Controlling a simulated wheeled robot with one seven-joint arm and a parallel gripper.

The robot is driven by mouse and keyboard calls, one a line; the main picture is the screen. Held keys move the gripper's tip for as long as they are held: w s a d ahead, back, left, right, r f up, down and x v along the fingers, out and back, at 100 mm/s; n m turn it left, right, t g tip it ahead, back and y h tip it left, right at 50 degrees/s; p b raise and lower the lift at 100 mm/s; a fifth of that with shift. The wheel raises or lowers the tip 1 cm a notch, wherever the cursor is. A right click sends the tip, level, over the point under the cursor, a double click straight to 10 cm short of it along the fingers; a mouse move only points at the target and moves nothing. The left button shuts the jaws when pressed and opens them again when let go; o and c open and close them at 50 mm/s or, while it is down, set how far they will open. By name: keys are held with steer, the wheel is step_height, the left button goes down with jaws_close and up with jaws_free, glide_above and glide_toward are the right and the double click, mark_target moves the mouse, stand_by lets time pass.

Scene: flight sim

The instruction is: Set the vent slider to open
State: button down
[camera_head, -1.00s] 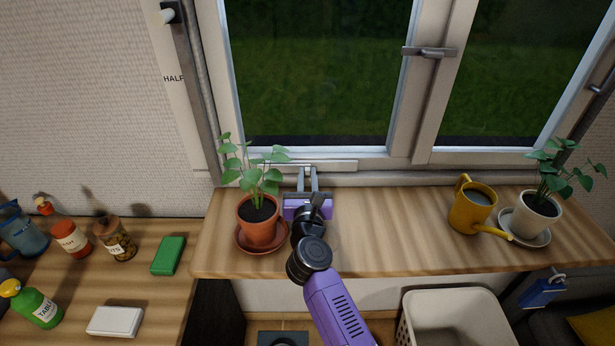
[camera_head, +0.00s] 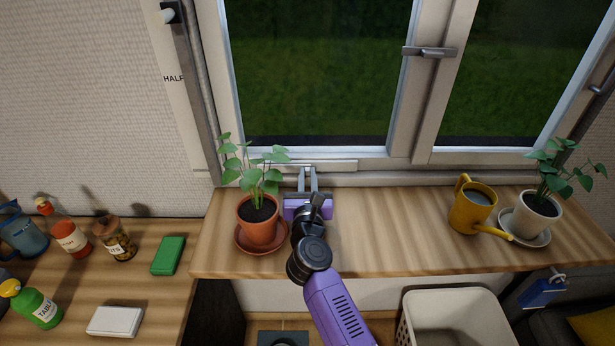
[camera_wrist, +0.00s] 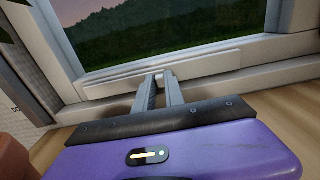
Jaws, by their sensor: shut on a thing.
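The vent slider (camera_head: 335,167) is a long pale bar along the bottom of the left window's frame, behind the potted plant. It also runs across the wrist view (camera_wrist: 215,64), below the glass. My gripper (camera_head: 307,169) reaches over the sill with both fingers pointing at this bar. In the wrist view the fingertips (camera_wrist: 160,75) meet the bar's lower edge, with a narrow gap between the fingers nearer the palm. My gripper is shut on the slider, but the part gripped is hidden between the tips. No open mark is readable on the bar.
A terracotta pot with a leafy plant (camera_head: 258,220) stands just left of my gripper, its leaves overlapping the bar's left end. The sill between is clear.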

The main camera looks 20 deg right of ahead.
stand_by(0.5)
steer(key=s+d+p, duration=0.1)
steer(key=d, duration=0.2)
steer(key=s+d+p, duration=0.1)
steer(key=d, duration=0.2)
steer(key=s+d+p, duration=0.1)
steer(key=d+p, duration=0.1)
steer(key=d, duration=0.1)
steer(key=shift+r, duration=0.1)
steer(key=shift+s+d, duration=0.15)
steer(key=shift+d, duration=0.35)
steer(key=c, duration=1.4)
jaws_free()
steer(key=shift+s+a, duration=0.1)
steer(key=shift+s, duration=0.05)
steer(key=v, duration=0.7)
steer(key=shift+s+p, duration=0.2)
steer(key=shift+p, duration=0.1)
